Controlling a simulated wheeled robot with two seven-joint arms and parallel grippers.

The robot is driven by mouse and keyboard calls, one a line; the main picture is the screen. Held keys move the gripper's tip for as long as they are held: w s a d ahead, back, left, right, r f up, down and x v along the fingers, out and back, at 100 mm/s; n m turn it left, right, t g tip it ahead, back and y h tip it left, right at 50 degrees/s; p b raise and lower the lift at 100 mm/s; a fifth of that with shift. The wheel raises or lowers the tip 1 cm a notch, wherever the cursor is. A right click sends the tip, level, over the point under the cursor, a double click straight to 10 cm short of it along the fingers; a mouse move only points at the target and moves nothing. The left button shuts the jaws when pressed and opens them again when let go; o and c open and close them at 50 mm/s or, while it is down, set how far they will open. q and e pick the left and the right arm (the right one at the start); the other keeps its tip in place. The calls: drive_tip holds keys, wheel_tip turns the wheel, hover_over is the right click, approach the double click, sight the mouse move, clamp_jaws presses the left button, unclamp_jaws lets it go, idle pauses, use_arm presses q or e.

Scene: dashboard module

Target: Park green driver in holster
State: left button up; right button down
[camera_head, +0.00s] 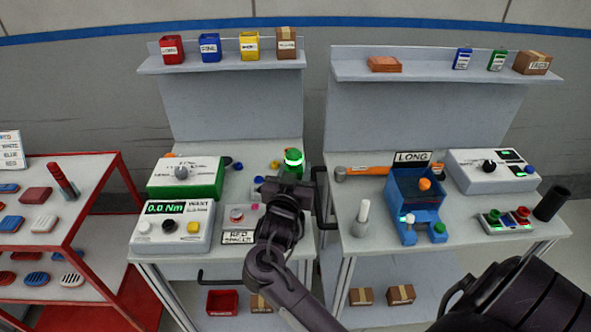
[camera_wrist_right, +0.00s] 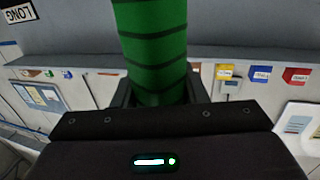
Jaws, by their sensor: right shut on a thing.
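The green driver (camera_head: 293,161) stands up from my right gripper (camera_head: 288,187) over the left bench, with a bright green glowing ring. In the right wrist view the driver (camera_wrist_right: 150,45) is a green cylinder with dark bands, between the fingers of my right gripper (camera_wrist_right: 158,95), which is shut on it. Its lower end is hidden by the gripper. A dark cylinder (camera_head: 551,203), which looks like a holster, leans at the right end of the right bench, well apart from the driver. My left gripper is not in view.
The right bench holds a blue fixture (camera_head: 415,195), a white-topped knob device (camera_head: 361,218), an orange tool (camera_head: 362,171) and a button box (camera_head: 506,220). On the left bench a torque display (camera_head: 172,225) and green box (camera_head: 186,177) stand near my arm. A red rack (camera_head: 110,200) is at left.

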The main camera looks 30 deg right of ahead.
drive_tip(key=shift+f+b, duration=0.3)
drive_tip(key=shift+f, duration=0.15)
idle(0.3)
drive_tip(key=c, duration=0.8)
unclamp_jaws()
drive_tip(key=shift+f, duration=0.15)
